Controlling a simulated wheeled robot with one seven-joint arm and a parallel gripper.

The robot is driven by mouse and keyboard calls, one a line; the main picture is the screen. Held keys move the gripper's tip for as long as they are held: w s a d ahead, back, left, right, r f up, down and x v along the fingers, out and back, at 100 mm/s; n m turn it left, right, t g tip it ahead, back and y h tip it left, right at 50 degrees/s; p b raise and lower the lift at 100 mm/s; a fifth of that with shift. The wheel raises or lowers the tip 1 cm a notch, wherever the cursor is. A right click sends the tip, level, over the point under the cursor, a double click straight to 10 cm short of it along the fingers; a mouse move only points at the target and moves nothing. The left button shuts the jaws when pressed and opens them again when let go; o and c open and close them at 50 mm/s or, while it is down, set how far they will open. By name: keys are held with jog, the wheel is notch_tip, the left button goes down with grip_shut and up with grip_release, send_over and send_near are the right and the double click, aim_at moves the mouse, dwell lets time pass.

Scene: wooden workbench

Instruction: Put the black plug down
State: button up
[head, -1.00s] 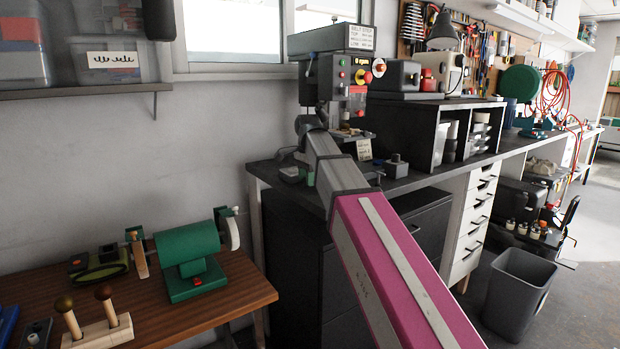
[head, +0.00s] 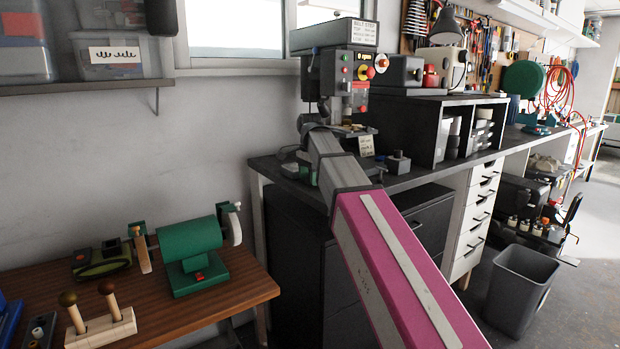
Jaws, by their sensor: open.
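My arm, a pink and grey link, reaches up from the bottom right to the dark bench (head: 425,180) by the wall. Its far end lies in front of the drill press (head: 342,75). I cannot make out my gripper or its fingers there. I cannot pick out the black plug for certain. A small dark block with a knob (head: 398,161) stands on the dark bench just right of my arm, but I cannot tell what it is.
A wooden bench (head: 245,285) at lower left holds a green machine (head: 194,252) and a pale block with two wooden handles (head: 100,328). A black open shelf unit (head: 425,125) stands on the dark bench. A grey bin (head: 520,290) is on the floor at right.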

notch_tip(320, 180, up, 13)
dwell(0.5)
